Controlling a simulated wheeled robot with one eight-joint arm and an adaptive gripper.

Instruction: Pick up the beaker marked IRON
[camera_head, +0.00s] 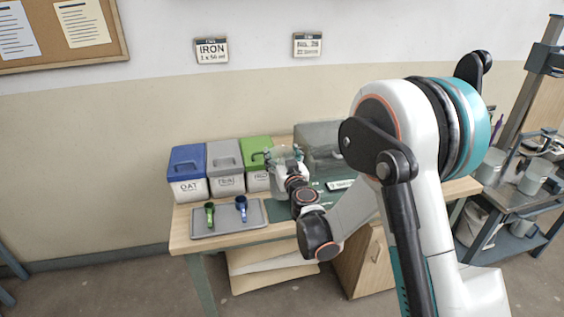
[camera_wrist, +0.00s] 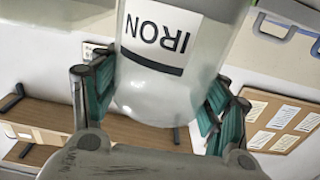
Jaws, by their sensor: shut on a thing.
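The beaker marked IRON (camera_wrist: 165,65) is a clear vessel with a white label, whose lettering appears upside down in the wrist view. My gripper (camera_wrist: 160,97) is shut on it, with a teal-padded finger on each side of the glass. In the head view my gripper (camera_head: 285,158) is over the workbench, right of the green bucket, and the beaker is mostly hidden behind my wrist. I cannot tell whether the beaker touches the bench.
Blue (camera_head: 187,172), grey (camera_head: 226,166) and green (camera_head: 257,163) lidded buckets line the bench's back left. A grey tray (camera_head: 228,228) holds a green scoop (camera_head: 210,215) and a blue scoop (camera_head: 241,207). A grey box (camera_head: 320,145) stands at right. An IRON card (camera_head: 211,50) hangs on the wall.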

